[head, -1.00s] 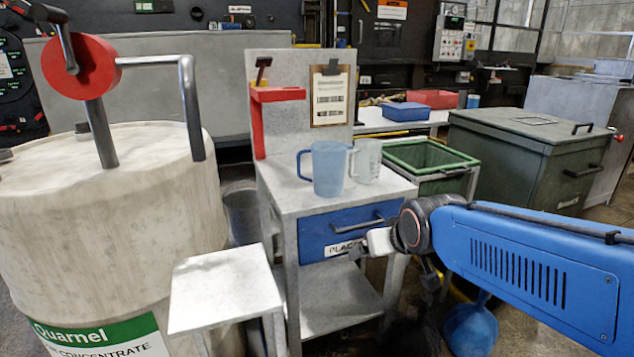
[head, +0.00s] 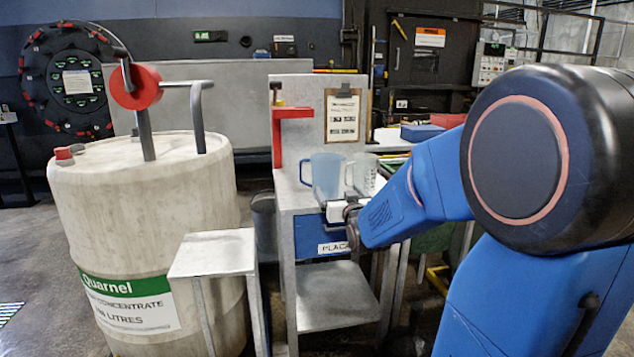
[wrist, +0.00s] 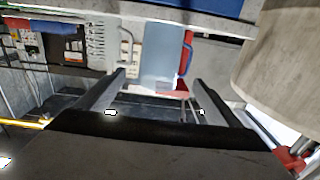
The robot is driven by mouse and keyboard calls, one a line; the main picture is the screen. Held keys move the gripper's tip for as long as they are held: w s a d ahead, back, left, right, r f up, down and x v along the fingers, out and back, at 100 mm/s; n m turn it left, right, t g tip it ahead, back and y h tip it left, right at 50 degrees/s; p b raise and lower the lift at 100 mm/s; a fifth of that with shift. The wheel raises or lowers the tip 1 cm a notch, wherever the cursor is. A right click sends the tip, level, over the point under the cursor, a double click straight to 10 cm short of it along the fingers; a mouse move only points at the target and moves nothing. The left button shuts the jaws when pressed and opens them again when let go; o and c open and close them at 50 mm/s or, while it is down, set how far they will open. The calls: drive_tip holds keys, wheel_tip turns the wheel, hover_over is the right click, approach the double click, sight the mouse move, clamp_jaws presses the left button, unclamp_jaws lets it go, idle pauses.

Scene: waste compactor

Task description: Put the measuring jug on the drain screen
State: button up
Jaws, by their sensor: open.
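A translucent blue jug (head: 325,178) with a blue handle on its left stands upright on the grey workstand. A clear jug (head: 363,174) with faint marks, which look like a measuring scale, stands just right of it. My gripper (head: 334,209) is at the front edge of the stand, just before the blue jug. In the wrist view, which looks upside down, my open gripper (wrist: 160,80) has its fingers apart with the blue jug (wrist: 163,50) between and beyond them. The clear jug (wrist: 127,55) is near the left finger. No contact is clear. I cannot identify the drain screen.
A blue drawer (head: 308,238) is under the worktop (head: 292,195). A red bracket (head: 279,130) and a clipboard (head: 343,115) are on the back panel. A large pale drum (head: 145,220) and a low grey stand (head: 215,253) are at left.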

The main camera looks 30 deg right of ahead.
sight(329, 179)
drive_tip(key=x, duration=1)
drive_tip(key=shift+w, duration=0.15)
drive_tip(key=shift+r+x, duration=0.15)
drive_tip(key=shift+x, duration=1.45)
drive_tip(key=shift+r+x, duration=0.15)
drive_tip(key=shift+x, duration=1.45)
drive_tip(key=shift+d, duration=0.1)
drive_tip(key=c, duration=0.9)
